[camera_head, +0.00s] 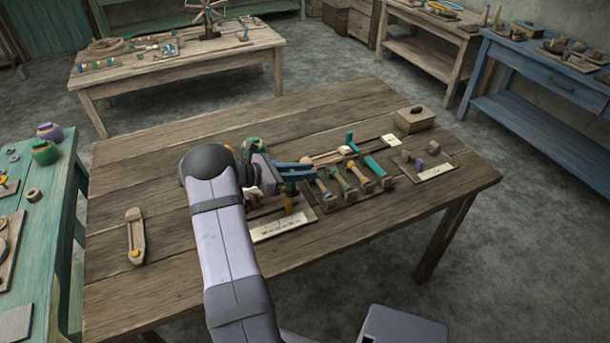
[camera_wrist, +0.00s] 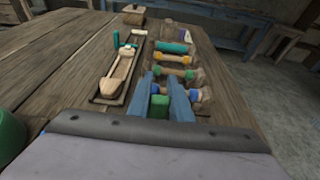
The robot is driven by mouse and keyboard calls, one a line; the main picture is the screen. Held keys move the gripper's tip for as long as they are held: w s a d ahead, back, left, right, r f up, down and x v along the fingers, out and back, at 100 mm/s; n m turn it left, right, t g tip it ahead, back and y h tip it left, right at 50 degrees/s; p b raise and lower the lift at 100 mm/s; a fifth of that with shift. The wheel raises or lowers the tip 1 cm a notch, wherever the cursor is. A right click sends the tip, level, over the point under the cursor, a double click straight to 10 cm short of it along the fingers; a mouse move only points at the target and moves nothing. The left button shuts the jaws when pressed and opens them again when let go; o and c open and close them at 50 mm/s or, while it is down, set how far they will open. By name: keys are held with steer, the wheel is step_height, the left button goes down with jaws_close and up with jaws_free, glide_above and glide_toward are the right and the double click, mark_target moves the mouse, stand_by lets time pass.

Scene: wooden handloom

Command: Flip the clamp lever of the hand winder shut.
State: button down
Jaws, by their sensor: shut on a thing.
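My gripper has blue fingers (camera_head: 292,171) over the middle of the wooden table. In the wrist view the fingers (camera_wrist: 162,100) are closed around a small green piece (camera_wrist: 158,106). I cannot tell for certain whether this piece is the clamp lever. The hand winder's body is not clearly seen; my gripper and arm cover part of that spot. A green rounded thing (camera_head: 254,146) stands just behind my wrist in the head view. A dark green thing (camera_wrist: 9,135) shows at the left edge of the wrist view.
A dark rack (camera_head: 352,192) with several wooden bobbins lies beyond the fingers. A narrow tray (camera_wrist: 108,98) holding a pale wooden piece runs beside it. A lidded wooden box (camera_head: 414,119) stands at the far right corner. A wooden shuttle (camera_head: 136,236) lies left, with bare table around it.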

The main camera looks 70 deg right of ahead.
steer(key=c, duration=1.6)
jaws_free()
steer(key=shift+r+b, duration=0.6)
steer(key=shift+r, duration=4.4)
